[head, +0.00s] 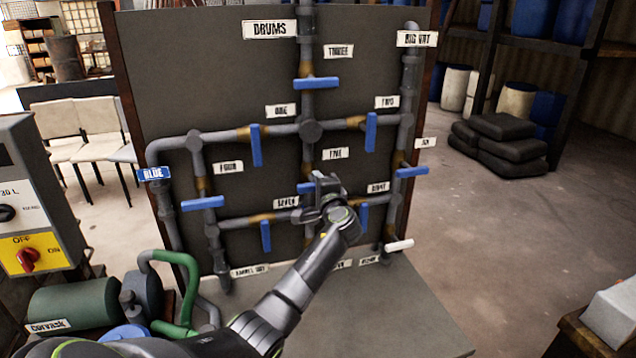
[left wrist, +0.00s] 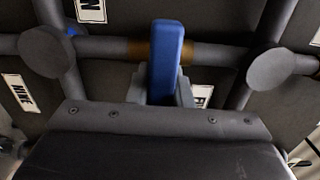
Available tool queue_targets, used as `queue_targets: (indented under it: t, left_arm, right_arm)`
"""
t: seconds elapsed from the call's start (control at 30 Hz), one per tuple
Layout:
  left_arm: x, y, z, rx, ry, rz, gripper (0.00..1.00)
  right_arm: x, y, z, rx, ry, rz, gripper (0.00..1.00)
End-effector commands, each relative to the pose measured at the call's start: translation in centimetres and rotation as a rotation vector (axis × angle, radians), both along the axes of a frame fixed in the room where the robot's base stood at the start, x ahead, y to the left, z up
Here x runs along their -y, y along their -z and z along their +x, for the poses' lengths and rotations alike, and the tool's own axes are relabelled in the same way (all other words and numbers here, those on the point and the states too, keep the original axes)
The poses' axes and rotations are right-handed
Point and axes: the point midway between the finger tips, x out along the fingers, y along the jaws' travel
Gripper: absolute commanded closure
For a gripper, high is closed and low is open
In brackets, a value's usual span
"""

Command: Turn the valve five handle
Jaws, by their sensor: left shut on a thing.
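The valve five handle is a blue bar, partly showing in the head view (head: 306,188) just below the FIVE label (head: 335,153). It lies across a vertical pipe at the middle of the panel. My left gripper (head: 322,198) is at this handle and hides part of it. In the left wrist view the blue handle (left wrist: 166,52) stands between the grey fingers, across a pipe with a brass-coloured section. The left gripper is shut on it. My right gripper is not in view.
The dark panel (head: 225,60) carries pipes and other blue handles close by, such as the one under THREE (head: 317,83) and those on either side below. A grey control box (head: 25,190) and green motor (head: 75,305) stand at the left.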

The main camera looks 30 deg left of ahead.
Motion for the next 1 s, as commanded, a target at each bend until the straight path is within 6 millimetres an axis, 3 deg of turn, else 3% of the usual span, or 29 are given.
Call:
queue_targets:
  t: [0.17, 0.2, 0.37, 0.77, 1.0]
  left_arm:
    - [0.0, 0.2, 0.0, -0.006, 0.000, 0.001, 1.00]
    - [0.0, 0.3, 0.0, -0.006, -0.001, 0.000, 0.78]
    - [0.0, 0.2, 0.0, -0.004, -0.001, 0.000, 0.59]
    - [0.5, 0.2, -0.4, -0.001, 0.001, 0.000, 0.59]
    - [3.2, 0.4, -2.6, 0.001, 0.002, -0.002, 0.59]
  right_arm:
    - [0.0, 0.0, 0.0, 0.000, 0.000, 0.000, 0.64]
    - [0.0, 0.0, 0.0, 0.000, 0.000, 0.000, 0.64]
    - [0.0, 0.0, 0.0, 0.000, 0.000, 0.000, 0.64]
    - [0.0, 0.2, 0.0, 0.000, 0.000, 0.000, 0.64]
    - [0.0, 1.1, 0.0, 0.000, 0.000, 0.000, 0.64]
